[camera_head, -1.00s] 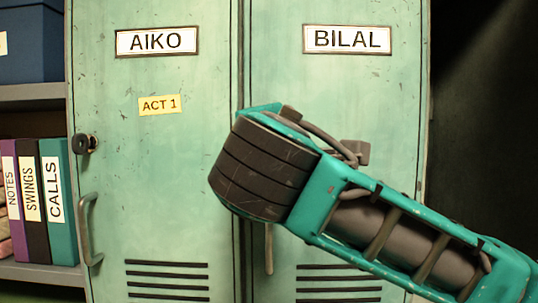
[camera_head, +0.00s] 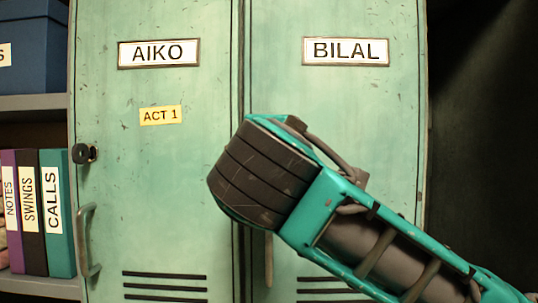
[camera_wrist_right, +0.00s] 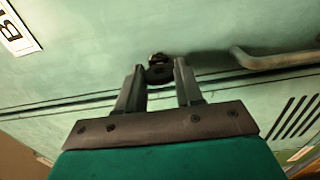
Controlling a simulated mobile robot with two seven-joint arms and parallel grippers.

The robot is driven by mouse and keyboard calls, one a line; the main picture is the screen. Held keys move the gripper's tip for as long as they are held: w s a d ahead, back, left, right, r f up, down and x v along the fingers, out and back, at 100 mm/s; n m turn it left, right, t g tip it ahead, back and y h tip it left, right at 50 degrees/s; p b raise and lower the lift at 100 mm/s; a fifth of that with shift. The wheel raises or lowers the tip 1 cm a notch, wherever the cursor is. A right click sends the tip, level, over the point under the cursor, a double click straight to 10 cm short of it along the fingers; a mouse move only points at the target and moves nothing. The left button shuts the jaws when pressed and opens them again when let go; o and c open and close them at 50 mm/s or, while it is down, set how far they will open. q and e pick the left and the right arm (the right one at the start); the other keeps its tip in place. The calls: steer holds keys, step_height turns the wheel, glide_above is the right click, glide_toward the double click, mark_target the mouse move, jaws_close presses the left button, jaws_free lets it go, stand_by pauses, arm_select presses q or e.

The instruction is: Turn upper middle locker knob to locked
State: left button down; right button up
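Two green locker doors stand side by side, the AIKO door (camera_head: 160,190) on the left and the BILAL door (camera_head: 385,120) on the right. In the right wrist view a dark round knob (camera_wrist_right: 159,72) sits on the door whose label begins with B. My right gripper (camera_wrist_right: 158,66) is open, its fingers on either side of this knob; I cannot tell if either touches it. In the head view my right forearm and wrist hide this knob and the gripper. The AIKO door has its own dark knob (camera_head: 84,153) at its left edge. My left gripper is not in view.
A bent handle (camera_wrist_right: 275,60) lies to the right of the gripped-around knob in the wrist view. The AIKO door has a handle (camera_head: 88,240) below its knob. Shelves with binders (camera_head: 40,212) and a blue box (camera_head: 32,45) stand at the left. Dark space lies right of the lockers.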

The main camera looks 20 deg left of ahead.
steer(key=o, duration=0.4)
steer(key=v, duration=1.3)
steer(key=shift+w, duration=0.1)
